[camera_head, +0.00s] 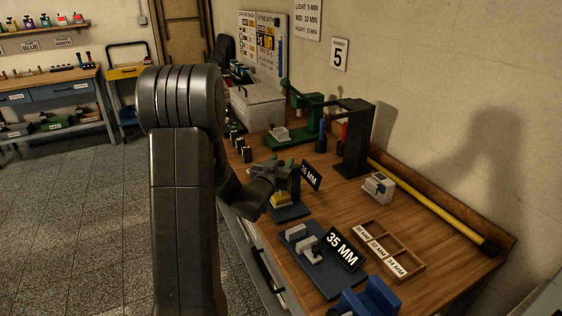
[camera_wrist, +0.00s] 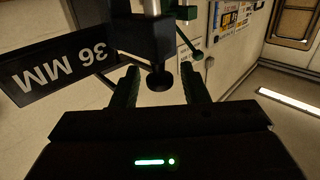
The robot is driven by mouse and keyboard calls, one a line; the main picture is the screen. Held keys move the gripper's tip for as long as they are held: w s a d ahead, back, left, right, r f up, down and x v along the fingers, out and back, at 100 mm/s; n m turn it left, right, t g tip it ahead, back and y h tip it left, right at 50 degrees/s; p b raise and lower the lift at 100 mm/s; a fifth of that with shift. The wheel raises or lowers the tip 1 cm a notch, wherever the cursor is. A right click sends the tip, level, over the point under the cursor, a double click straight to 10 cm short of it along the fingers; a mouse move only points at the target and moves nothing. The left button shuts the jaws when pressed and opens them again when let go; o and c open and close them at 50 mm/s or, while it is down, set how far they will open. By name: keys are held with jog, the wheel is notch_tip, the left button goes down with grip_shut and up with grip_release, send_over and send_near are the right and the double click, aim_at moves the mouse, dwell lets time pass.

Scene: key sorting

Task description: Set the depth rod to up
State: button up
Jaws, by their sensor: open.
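My gripper (camera_head: 272,168) is at the station with the 36 MM sign (camera_head: 311,176), over the blue base (camera_head: 290,212) with a yellow piece (camera_head: 281,200). In the wrist view the 36 MM sign (camera_wrist: 60,73) appears upside down. There my gripper (camera_wrist: 162,82) is open, and a dark round knob (camera_wrist: 158,80) appears between its two fingers, with no visible grip on it. A dark block (camera_wrist: 143,38) and a pale metal rod (camera_wrist: 152,7) lie beyond the knob. I cannot tell for sure which of these is the depth rod, or its setting.
A second blue fixture (camera_head: 318,275) with the 35 MM sign (camera_head: 344,249) stands nearer. A wooden labelled tray (camera_head: 410,262) and a small white device (camera_head: 378,187) lie to its right. A green machine (camera_head: 290,137) and a black stand (camera_head: 352,150) stand behind. A yellow bar (camera_head: 430,205) runs along the wall.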

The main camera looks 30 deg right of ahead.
grip_shut()
jog(key=shift+r+p, duration=0.55)
jog(key=shift+r, duration=1.45)
grip_release()
jog(key=b+v, duration=0.2)
jog(key=v, duration=1.1)
jog(key=shift+s+a, duration=0.2)
jog(key=shift+a, duration=0.1)
